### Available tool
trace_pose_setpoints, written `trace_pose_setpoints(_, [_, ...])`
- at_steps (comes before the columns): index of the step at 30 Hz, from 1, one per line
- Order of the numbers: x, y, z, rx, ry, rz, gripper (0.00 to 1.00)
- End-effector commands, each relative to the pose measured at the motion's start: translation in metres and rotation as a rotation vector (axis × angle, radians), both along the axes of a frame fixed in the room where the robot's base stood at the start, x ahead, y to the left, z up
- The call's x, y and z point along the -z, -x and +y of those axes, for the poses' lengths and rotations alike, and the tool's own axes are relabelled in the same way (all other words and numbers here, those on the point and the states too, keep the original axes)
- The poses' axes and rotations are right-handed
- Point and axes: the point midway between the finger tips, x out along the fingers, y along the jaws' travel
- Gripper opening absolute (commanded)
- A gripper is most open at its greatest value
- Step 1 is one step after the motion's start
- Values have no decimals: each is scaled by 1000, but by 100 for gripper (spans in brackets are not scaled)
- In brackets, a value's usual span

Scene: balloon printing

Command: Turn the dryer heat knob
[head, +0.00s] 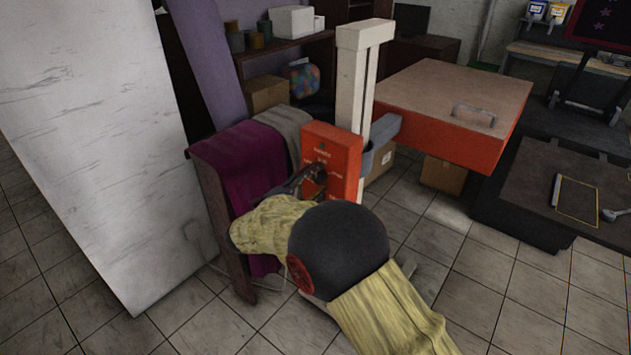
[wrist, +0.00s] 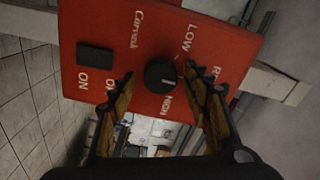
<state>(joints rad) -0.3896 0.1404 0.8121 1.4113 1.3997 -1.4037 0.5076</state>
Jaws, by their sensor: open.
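The dryer's red control box (head: 331,148) is fixed on a pale upright post in the head view, and its face fills the upper wrist view (wrist: 215,45). The black round heat knob (wrist: 160,75) sits on that face, near the lettering "LOW". A black switch (wrist: 95,56) marked "ON" is left of it. My gripper (wrist: 157,82) is open, with one finger on each side of the knob and a gap showing on both sides. In the head view my gripper (head: 305,180) is at the lower front of the box, and my arm partly hides it; the knob is hard to make out there.
The dryer's flat red-sided panel (head: 450,105) with a metal handle is right of the post (head: 350,85). A rack with purple cloth (head: 240,165) stands close left of my arm. Tiled floor is free at lower right.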

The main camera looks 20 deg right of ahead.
Motion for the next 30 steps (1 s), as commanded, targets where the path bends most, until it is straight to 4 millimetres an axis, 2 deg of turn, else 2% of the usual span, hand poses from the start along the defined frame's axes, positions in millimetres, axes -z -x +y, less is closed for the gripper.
trace_pose_setpoints(11, [-1,4,6,-1,0,-1,49])
trace_pose_setpoints(24, [0,51,73,-3,1,-1,49])
trace_pose_setpoints(30, [0,66,92,-1,1,0,49])
